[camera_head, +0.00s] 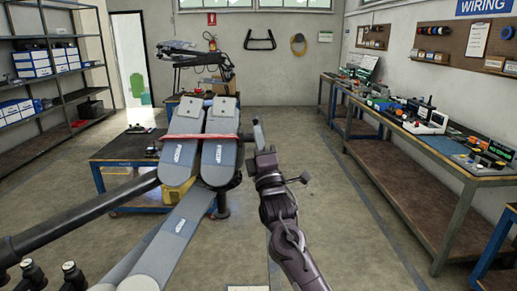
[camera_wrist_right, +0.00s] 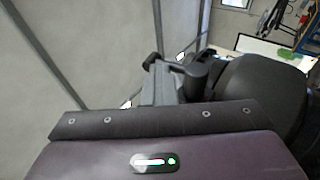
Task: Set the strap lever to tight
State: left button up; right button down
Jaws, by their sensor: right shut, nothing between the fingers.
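The spray drone's grey-blue folded arms (camera_head: 180,152) stand in front of me in the head view, left of centre. A red strap (camera_head: 202,137) runs across them. I cannot clearly make out the strap lever; it may be hidden at the strap's right end, by my gripper. My right gripper (camera_head: 259,134) is shut and empty, just right of the strap's right end. I cannot tell whether it touches anything. It also shows in the right wrist view (camera_wrist_right: 172,72), fingers pointing away. My left gripper is not in view.
A dark boom (camera_head: 85,212) reaches to the left. A low blue-framed table (camera_head: 125,150) stands behind the drone. A long workbench (camera_head: 440,157) with tools lines the right wall, shelves (camera_head: 60,100) the left. The floor (camera_head: 350,205) right of my arm is clear.

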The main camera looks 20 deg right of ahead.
notch_tip(320, 180, up, 2)
jog(key=shift+d+b, duration=0.1)
jog(key=shift+b, duration=0.35)
